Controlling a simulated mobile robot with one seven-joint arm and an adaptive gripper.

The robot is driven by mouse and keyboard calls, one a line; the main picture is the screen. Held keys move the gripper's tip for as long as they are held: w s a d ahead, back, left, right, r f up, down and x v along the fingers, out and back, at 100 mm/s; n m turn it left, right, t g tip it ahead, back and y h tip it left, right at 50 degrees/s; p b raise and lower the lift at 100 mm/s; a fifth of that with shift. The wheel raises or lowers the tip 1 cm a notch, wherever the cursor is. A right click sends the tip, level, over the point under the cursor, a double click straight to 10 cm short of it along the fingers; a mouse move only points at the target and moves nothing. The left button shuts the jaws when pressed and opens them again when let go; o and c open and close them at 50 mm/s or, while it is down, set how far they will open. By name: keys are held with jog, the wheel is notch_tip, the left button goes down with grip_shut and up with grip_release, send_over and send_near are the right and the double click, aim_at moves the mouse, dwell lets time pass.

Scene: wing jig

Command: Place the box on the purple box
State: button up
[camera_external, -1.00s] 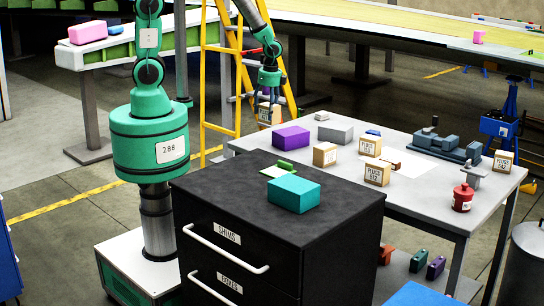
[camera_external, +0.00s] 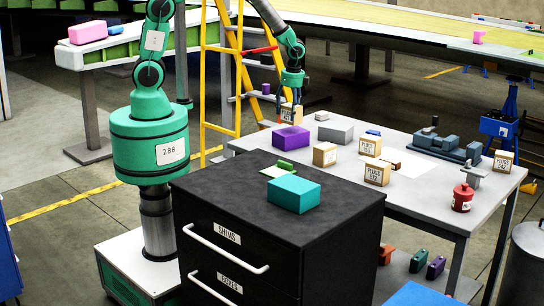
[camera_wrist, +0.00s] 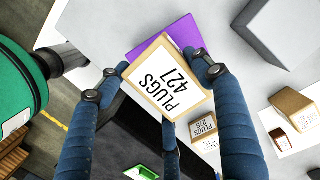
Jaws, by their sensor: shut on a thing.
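My gripper (camera_external: 291,108) is shut on a small cardboard box (camera_external: 286,114), its fingers on both sides of it. In the wrist view this box (camera_wrist: 165,76) has a white label reading PLUGS 427. The purple box (camera_external: 291,138) lies on the grey table near its left end. In the external view the held box shows just above and behind the purple box. In the wrist view the held box covers much of the purple box (camera_wrist: 190,32). I cannot tell the gap between them.
A grey block (camera_external: 336,132) stands right of the purple box on the table (camera_external: 425,200). Several cardboard PLUGS boxes (camera_external: 376,174) stand further right. The black cabinet (camera_external: 240,185) in front carries a teal box (camera_external: 293,193). A yellow ladder (camera_external: 221,95) stands behind.

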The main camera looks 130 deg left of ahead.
aim_at(289, 118)
jog(key=shift+f+b, duration=0.35)
jog(key=shift+f, duration=1.4)
jog(key=o, duration=1.3)
jog(key=shift+f, duration=0.15)
jog(key=r, duration=0.4)
jog(key=w+r+p, duration=0.1)
jog(key=r, duration=0.7)
jog(key=shift+w+d+r+p, duration=0.1)
jog(key=shift+w+p, duration=0.1)
jog(key=shift+p, duration=0.2)
